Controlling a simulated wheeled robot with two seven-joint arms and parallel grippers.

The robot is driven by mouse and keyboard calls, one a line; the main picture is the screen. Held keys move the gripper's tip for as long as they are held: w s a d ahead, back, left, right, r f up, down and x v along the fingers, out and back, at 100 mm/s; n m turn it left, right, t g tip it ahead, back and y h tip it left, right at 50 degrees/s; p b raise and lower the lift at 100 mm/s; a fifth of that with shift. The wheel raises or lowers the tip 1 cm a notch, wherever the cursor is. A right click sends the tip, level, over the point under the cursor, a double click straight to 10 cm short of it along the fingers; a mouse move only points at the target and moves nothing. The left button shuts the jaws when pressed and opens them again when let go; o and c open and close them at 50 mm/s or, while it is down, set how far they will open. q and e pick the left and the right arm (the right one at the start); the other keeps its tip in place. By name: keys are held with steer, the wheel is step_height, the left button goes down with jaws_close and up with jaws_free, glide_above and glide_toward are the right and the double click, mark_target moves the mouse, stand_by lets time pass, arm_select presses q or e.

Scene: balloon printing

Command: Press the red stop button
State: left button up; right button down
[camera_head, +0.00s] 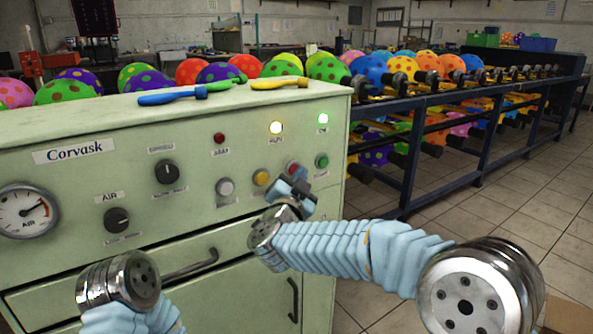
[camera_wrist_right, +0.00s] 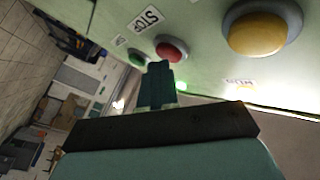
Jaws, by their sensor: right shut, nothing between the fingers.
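The red stop button (camera_head: 293,168) is on the front of the green control cabinet, between a yellow button and a green button. In the right wrist view the red button (camera_wrist_right: 172,50) sits beside a "STOP" label. My right gripper (camera_head: 302,187) is shut and empty, just in front of the panel and slightly below the red button. In the wrist view its fingertips (camera_wrist_right: 160,68) overlap the lower edge of the red button; I cannot tell whether they touch it. My left arm shows at the lower left, but its gripper is not in view.
The cabinet (camera_head: 100,240) also carries a white button (camera_head: 225,187), a yellow button (camera_head: 261,177), a green button (camera_head: 321,160), knobs and an air gauge (camera_head: 27,210). A yellow lamp and a green lamp are lit. A rack of balloons (camera_head: 450,120) stands behind at right.

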steer(key=shift+w+a, duration=0.1)
steer(key=shift+w, duration=0.05)
stand_by(0.3)
steer(key=shift+s+d+b, duration=0.55)
steer(key=shift+s+d, duration=0.05)
steer(key=shift+s, duration=0.25)
steer(key=s+d+b, duration=0.2)
steer(key=s, duration=0.1)
steer(key=s+d+b, duration=0.1)
steer(key=shift+s+d, duration=0.25)
steer(key=shift+s, duration=0.15)
